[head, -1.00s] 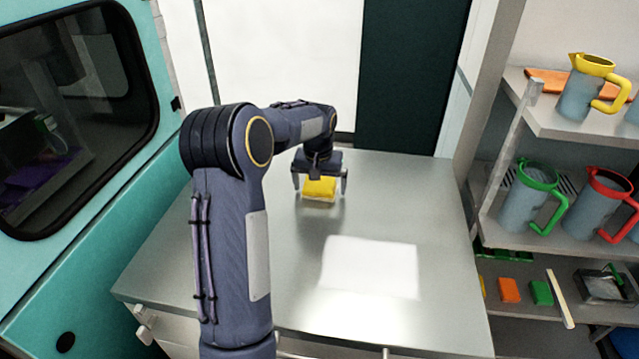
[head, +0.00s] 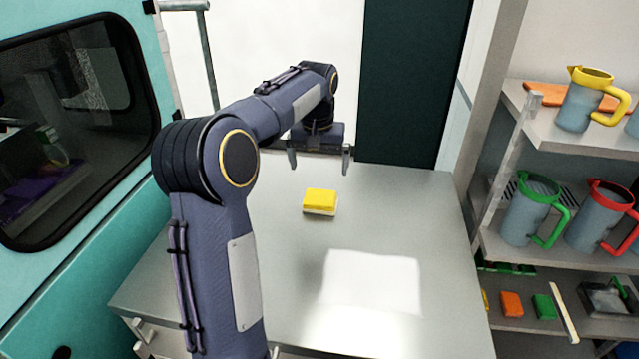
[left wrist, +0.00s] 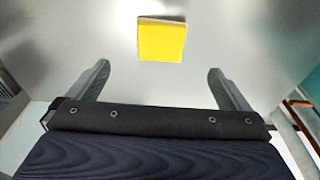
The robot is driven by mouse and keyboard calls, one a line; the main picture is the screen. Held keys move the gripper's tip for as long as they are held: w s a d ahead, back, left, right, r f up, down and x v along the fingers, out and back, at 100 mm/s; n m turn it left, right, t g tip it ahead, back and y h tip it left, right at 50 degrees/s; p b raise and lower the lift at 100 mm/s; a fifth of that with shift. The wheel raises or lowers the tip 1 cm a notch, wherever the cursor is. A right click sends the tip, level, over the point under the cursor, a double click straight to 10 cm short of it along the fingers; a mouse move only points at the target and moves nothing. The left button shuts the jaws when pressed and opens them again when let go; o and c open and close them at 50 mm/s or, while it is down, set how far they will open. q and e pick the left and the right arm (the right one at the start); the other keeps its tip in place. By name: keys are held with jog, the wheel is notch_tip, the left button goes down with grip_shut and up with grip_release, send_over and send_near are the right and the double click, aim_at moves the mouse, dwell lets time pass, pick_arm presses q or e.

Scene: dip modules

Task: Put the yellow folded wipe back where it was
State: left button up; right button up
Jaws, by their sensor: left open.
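The yellow folded wipe (head: 320,199) lies on the metal table top (head: 400,215), toward its far half. It has a pale underside or layer beneath the yellow. My left gripper (head: 320,165) is open and empty, raised above and behind the wipe, apart from it. In the left wrist view the wipe (left wrist: 162,40) lies beyond the two spread fingertips (left wrist: 158,75), roughly centred between them. My right gripper is not in view.
A shelf unit at right holds jugs with yellow (head: 592,98), green (head: 535,208) and red (head: 602,215) handles. Its lower shelf has an orange block (head: 512,304) and a green block (head: 544,307). A teal cabinet with a dark window (head: 75,120) stands at left. The table around the wipe is clear.

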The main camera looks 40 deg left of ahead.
pick_arm(q)
jog(key=s+d+r+m+t+h, duration=0.1)
jog(key=s+d+m+t+h, duration=0.2)
jog(key=s+d, duration=1.2)
jog(key=shift+m+t+h, duration=0.5)
jog(key=shift+m+h, duration=0.1)
jog(key=shift+h, duration=0.2)
jog(key=s+d+f, duration=0.2)
jog(key=s, duration=0.2)
jog(key=s+d+f, duration=0.2)
jog(key=s+d, duration=0.1)
jog(key=s, duration=0.1)
jog(key=s+d+f, duration=0.2)
jog(key=s+f, duration=0.1)
jog(key=s, duration=0.1)
jog(key=shift+s+d, duration=0.1)
jog(key=shift+d, duration=0.25)
